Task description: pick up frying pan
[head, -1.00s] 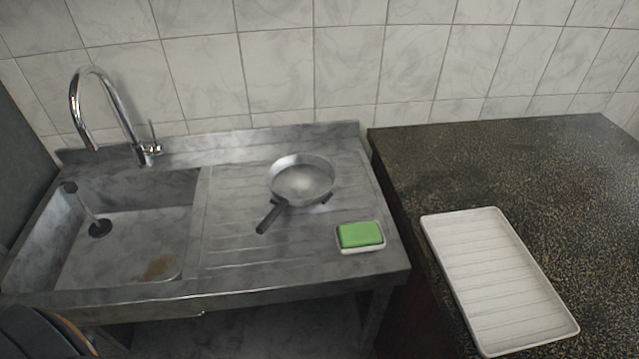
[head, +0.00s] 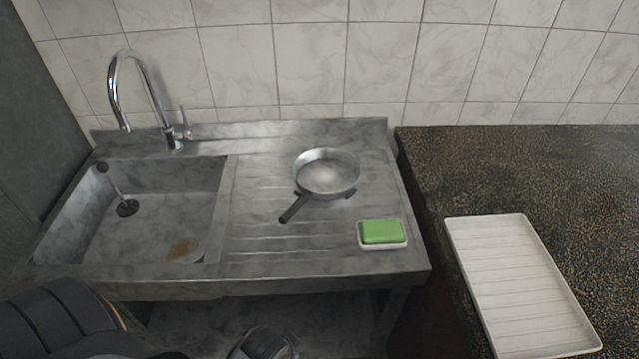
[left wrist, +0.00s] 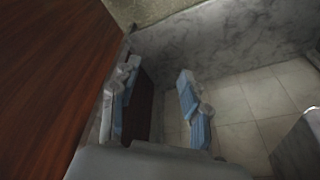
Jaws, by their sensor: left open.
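The frying pan (head: 327,174) is a grey metal pan with a dark handle (head: 294,208) pointing toward the front left. It rests upright on the ribbed drainboard (head: 255,235) to the right of the sink basin. My left gripper (left wrist: 157,100) shows in the left wrist view with its two blue-grey fingers apart and nothing between them. It is away from the pan, with a brown wooden panel on one side and a tiled floor below. In the head view, dark parts of my arm show along the bottom edge. My right gripper is not in view.
A green sponge (head: 382,232) sits in a white dish in front of the pan, to its right. The sink basin (head: 150,220) and a tall chrome faucet (head: 150,95) are at left. A white ribbed tray (head: 520,285) lies on the dark speckled counter (head: 500,170) at right.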

